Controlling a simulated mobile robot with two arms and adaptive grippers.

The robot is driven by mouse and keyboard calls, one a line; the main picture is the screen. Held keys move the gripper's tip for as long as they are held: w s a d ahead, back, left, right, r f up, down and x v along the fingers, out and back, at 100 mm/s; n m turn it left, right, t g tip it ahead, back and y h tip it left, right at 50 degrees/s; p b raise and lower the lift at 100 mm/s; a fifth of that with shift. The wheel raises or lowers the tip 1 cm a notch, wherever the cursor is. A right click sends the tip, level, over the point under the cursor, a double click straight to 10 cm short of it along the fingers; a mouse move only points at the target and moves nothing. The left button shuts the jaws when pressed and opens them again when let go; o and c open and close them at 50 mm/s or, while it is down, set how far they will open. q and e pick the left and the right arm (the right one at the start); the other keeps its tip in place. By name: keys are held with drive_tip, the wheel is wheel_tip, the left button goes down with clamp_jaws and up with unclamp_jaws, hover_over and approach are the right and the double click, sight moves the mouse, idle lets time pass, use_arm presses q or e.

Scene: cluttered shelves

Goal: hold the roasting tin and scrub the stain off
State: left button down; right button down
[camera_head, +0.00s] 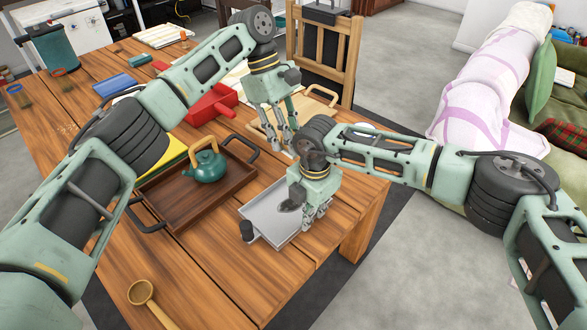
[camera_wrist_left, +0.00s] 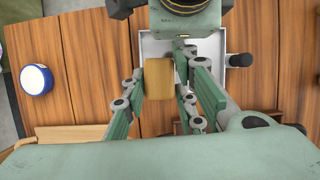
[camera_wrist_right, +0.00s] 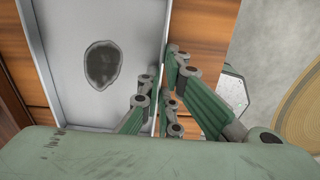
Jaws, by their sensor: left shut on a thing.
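The roasting tin (camera_head: 262,214) is a shallow grey metal tray on the table's front right part. It has a dark oval stain (camera_wrist_right: 102,64) on its floor, partly hidden by my right gripper in the head view. My right gripper (camera_head: 312,218) is at the tin's right side. In the right wrist view its fingers (camera_wrist_right: 161,82) straddle the tin's wall and look shut on it. My left gripper (camera_head: 284,146) is raised behind the tin, shut on a tan block like a sponge (camera_wrist_left: 159,79).
A brown tray (camera_head: 190,205) with a teal teapot (camera_head: 206,166) stands left of the tin. A black cylinder (camera_head: 247,231) is at the tin's left edge. A blue-and-white jar (camera_wrist_left: 36,79) and a wooden spoon (camera_head: 142,293) are nearby. Bare tabletop lies in front.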

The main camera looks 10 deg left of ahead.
drive_tip(key=shift+a, duration=0.1)
use_arm(q)
drive_tip(key=shift+s+a+f, duration=0.4)
drive_tip(key=shift+s+f, duration=0.8)
drive_tip(key=shift+f, duration=0.5)
drive_tip(key=shift+s+a+f, duration=0.4)
drive_tip(key=shift+s+f, duration=0.85)
drive_tip(key=shift+f, duration=0.4)
drive_tip(key=shift+s+a+f, duration=0.4)
drive_tip(key=shift+s+f, duration=0.8)
drive_tip(key=shift+f, duration=2.35)
drive_tip(key=shift+w+d+f, duration=0.2)
drive_tip(key=shift+f, duration=0.6)
drive_tip(key=shift+w+d, duration=0.7)
drive_tip(key=shift+w, duration=0.25)
drive_tip(key=shift+w+d, duration=0.7)
drive_tip(key=shift+w, duration=0.25)
drive_tip(key=shift+w+d, duration=0.7)
drive_tip(key=shift+w, duration=0.25)
drive_tip(key=shift+s+a+f, duration=0.1)
drive_tip(key=shift+a+f, duration=0.05)
drive_tip(key=shift+s+a, duration=0.15)
drive_tip(key=shift+s, duration=0.1)
drive_tip(key=shift+s+a, duration=1.05)
drive_tip(key=shift+s, duration=0.3)
drive_tip(key=shift+s+a, duration=1)
drive_tip(key=shift+s, duration=0.35)
wheel_tip(320, 180, up, 8)
drive_tip(key=shift+d, duration=0.1)
